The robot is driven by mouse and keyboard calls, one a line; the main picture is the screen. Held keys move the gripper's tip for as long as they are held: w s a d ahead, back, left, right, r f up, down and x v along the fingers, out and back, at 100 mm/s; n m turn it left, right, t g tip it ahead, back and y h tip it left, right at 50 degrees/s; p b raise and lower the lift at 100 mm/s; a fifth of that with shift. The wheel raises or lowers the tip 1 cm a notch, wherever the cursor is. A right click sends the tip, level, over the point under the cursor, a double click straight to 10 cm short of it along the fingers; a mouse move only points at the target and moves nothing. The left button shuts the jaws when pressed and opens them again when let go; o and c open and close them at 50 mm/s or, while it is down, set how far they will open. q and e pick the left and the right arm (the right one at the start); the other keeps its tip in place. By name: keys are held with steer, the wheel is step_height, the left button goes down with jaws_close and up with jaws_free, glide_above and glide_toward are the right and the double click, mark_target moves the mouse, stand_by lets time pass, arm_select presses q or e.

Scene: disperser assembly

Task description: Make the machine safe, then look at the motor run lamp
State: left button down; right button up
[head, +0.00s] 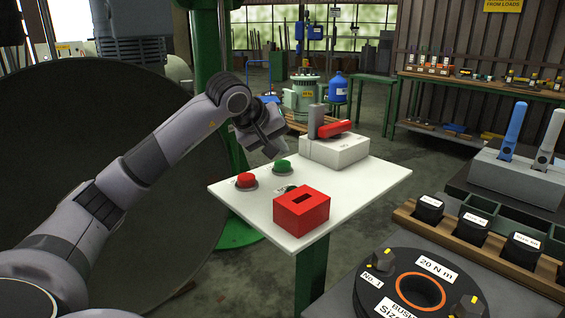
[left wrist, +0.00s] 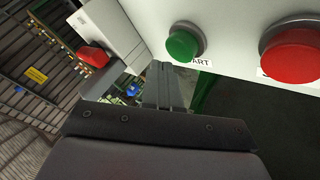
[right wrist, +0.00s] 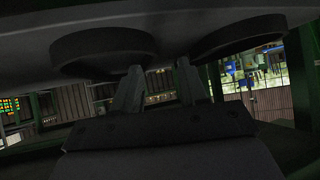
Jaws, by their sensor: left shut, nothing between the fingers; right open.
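A white control panel (head: 355,190) carries a red button (head: 246,180), a green button (head: 282,167) and a small dark green round fitting (head: 287,188). The fitting may be the lamp; its label is unreadable and I see no glow. A grey box (head: 336,153) at the panel's back bears a red handle (head: 334,129) lying sideways. My left gripper (head: 272,152) is shut and empty, just above and behind the green button. In the left wrist view the green button (left wrist: 184,44) and red button (left wrist: 292,50) are apart from the fingers. My right gripper (right wrist: 160,88) is open and empty.
A red slotted box (head: 301,211) stands at the panel's front edge, beside the dark green fitting. A green column (head: 208,45) rises behind my left arm. A black round fixture (head: 375,290) and a wooden rack (head: 480,243) stand at the front right.

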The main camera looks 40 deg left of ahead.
mark_target(279, 164)
arm_select(q)
steer(key=shift+f, duration=0.2)
steer(key=shift+f, duration=0.25)
stand_by(0.5)
steer(key=shift+f+b, duration=0.75)
steer(key=shift+f, duration=0.2)
stand_by(0.8)
steer(key=shift+r, duration=0.15)
steer(key=shift+r+p, duration=1.15)
steer(key=shift+p, duration=0.15)
step_height(279, 164, up, 5)
steer(key=p, duration=0.5)
steer(key=shift+r, duration=0.15)
